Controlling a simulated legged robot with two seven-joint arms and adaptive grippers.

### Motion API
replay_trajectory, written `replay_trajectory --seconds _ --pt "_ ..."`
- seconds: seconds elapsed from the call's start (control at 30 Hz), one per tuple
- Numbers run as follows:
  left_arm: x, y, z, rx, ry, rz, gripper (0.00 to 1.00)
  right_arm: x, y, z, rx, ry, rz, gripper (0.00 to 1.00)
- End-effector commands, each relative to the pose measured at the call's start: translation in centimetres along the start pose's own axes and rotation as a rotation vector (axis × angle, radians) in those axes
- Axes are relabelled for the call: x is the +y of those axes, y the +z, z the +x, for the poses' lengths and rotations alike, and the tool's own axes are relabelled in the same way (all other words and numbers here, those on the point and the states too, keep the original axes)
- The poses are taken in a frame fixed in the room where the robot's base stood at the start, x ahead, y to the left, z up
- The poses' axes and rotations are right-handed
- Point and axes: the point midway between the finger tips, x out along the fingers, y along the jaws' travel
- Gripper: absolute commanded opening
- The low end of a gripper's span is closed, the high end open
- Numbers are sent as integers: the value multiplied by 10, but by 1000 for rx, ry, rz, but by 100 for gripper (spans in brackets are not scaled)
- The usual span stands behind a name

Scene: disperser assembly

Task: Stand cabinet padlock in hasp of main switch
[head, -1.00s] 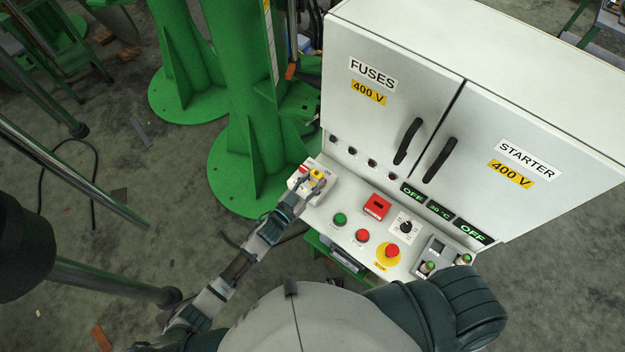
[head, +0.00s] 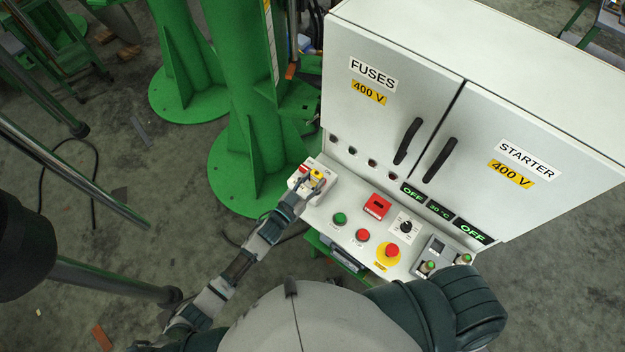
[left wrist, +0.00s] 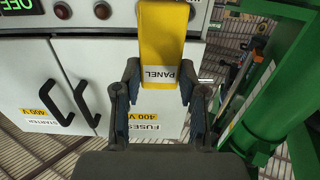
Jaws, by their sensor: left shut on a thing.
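The yellow padlock (head: 317,174), labelled PANEL, is at the top of the main switch box (head: 327,188), a white box at the left end of the desk panel, beside a small red part. My left gripper (head: 304,189) reaches the box from below and is shut on the padlock. In the left wrist view the padlock (left wrist: 162,35) stands out between the two fingers (left wrist: 160,75). Its shackle and the hasp are out of sight, so I cannot tell whether they are engaged. My right gripper is not in view.
The white cabinet (head: 430,100) with two black handles rises behind the desk. Green, red and yellow-ringed buttons (head: 388,254), a red block (head: 376,207) and a rotary knob (head: 405,227) lie right of the switch. A green column (head: 245,110) stands close at left.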

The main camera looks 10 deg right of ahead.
Motion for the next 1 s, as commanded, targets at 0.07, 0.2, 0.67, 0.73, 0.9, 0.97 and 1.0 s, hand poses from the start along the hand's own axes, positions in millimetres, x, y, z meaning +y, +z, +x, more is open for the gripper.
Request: replay_trajectory --seconds 0.07,0.2,0.67,0.73,0.9,0.97,1.0 --pt "0 2 0 1 0 -1 1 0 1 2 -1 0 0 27" --pt "0 6 0 1 0 -1 1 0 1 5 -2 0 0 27" --pt "0 18 0 0 0 -1 1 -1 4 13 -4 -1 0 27" --pt "0 20 0 0 0 -1 1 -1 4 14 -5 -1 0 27" --pt "0 24 0 1 0 0 1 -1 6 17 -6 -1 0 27" --pt "0 25 0 1 0 0 1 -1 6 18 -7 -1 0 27" --pt "0 26 0 1 0 0 1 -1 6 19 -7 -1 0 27"
